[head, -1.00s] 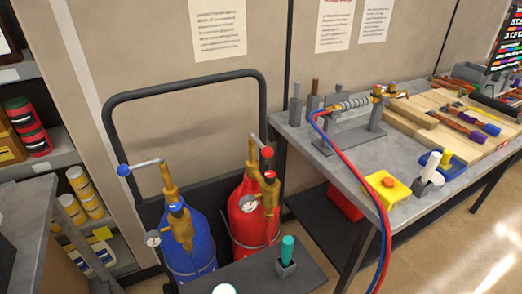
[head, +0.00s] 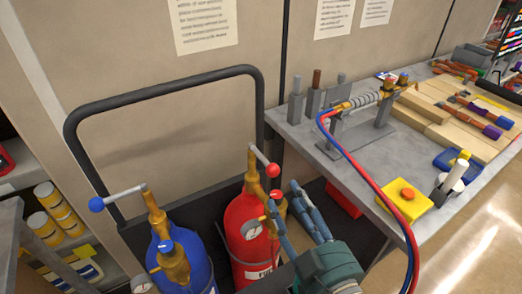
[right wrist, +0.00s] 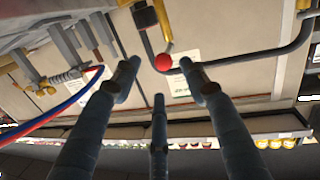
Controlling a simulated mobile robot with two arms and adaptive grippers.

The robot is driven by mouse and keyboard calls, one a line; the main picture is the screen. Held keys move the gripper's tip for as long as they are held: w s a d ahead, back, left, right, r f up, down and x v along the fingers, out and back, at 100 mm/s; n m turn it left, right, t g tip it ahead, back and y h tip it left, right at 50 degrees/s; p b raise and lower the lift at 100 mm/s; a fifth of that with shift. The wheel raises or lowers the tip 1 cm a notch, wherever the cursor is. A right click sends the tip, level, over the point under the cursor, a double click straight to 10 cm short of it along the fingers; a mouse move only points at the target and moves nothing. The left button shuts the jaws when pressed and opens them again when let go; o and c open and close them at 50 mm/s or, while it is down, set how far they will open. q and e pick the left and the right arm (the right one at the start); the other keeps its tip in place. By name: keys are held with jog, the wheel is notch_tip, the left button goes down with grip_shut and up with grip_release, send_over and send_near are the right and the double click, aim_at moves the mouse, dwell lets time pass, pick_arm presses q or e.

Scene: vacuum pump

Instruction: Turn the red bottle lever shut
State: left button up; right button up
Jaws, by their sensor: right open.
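The red bottle (head: 240,225) stands in the cart with a brass valve on top. Its lever (head: 260,156) is a silver bar that slopes down to the right and ends in a red knob (head: 273,170). My right gripper (head: 287,200) is to the right of the red bottle, below the knob, with its fingers pointing up. In the right wrist view the gripper (right wrist: 158,76) is open, its three fingers spread. The red knob (right wrist: 163,62) shows between the two upper fingertips, apparently beyond them. I cannot tell any contact. My left gripper is out of view.
A blue bottle (head: 180,268) with its own blue-knobbed lever (head: 122,195) stands to the left. The cart's black handle (head: 160,83) rises behind both bottles. The workbench (head: 360,160) is at the right, with red and blue hoses (head: 385,200) hanging in front.

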aim_at(276, 175)
jog(key=shift+w+a+r+y+p, duration=0.15)
jog(key=shift+w+a+r+p, duration=0.25)
jog(key=shift+w, duration=0.2)
jog(key=shift+w+a+r+y+p, duration=0.15)
jog(key=shift+w+a+r+p, duration=0.2)
jog(key=shift+w, duration=0.2)
jog(key=x, duration=0.3)
jog(key=shift+w+f+p, duration=0.1)
jog(key=shift+w+p, duration=0.2)
jog(key=shift+w, duration=0.05)
jog(key=x, duration=0.3)
jog(key=shift+w+a+f+p, duration=0.1)
jog(key=shift+w+f+p, duration=0.1)
jog(key=shift+p, duration=0.1)
jog(key=shift+c, duration=1.2)
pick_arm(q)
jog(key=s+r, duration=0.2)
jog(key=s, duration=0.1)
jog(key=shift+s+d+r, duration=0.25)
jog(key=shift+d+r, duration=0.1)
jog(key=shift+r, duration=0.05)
pick_arm(e)
grip_shut()
